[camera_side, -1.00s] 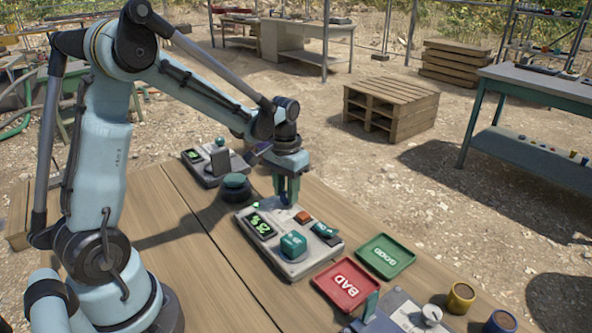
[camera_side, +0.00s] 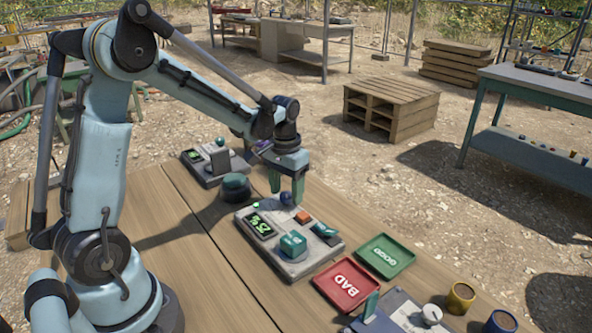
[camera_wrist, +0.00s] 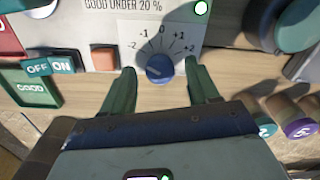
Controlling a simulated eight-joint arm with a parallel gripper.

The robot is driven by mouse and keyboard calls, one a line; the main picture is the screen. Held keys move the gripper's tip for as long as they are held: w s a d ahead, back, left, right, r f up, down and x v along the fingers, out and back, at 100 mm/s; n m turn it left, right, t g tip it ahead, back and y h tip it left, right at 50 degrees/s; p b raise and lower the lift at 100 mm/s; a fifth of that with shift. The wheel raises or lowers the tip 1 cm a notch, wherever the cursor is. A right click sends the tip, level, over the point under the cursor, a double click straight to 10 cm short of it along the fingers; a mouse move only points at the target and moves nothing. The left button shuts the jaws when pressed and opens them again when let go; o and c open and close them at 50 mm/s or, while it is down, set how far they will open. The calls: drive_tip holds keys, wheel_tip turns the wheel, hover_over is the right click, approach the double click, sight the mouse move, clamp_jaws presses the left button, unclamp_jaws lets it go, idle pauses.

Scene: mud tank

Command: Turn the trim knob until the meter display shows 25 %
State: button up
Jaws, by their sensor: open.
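The blue trim knob (camera_wrist: 159,69) sits on a dial plate (camera_wrist: 160,40) marked -2 to +2 in the wrist view. It also shows in the side view (camera_side: 286,198) on the grey meter unit (camera_side: 290,265). My gripper (camera_wrist: 161,88) is open, with one green finger on each side of the knob and a gap to it. In the side view my gripper (camera_side: 287,187) is over the far edge of the unit, its fingers apart. The meter display (camera_side: 260,225) shows small green digits that look like 25 %. The knob's exact pointer angle is hard to tell.
An orange button (camera_wrist: 104,58), an OFF/ON switch (camera_wrist: 50,66) and a lit green lamp (camera_wrist: 201,8) are near the knob. A teal block (camera_side: 293,243) is on the unit. A red BAD tray (camera_side: 347,285) and a green GOOD tray (camera_side: 385,257) stand to the right.

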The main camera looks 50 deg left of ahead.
sight(286, 196)
wheel_tip(286, 196, up, 12)
idle(0.6)
drive_tip(key=shift+d, duration=0.1)
drive_tip(key=s+d+f+m+t, duration=0.2)
drive_tip(key=s+d+t, duration=0.5)
drive_tip(key=s+d, duration=0.2)
drive_tip(key=shift+s+d+f+m, duration=0.35)
drive_tip(key=shift+s+d+m, duration=0.05)
drive_tip(key=shift+d, duration=0.25)
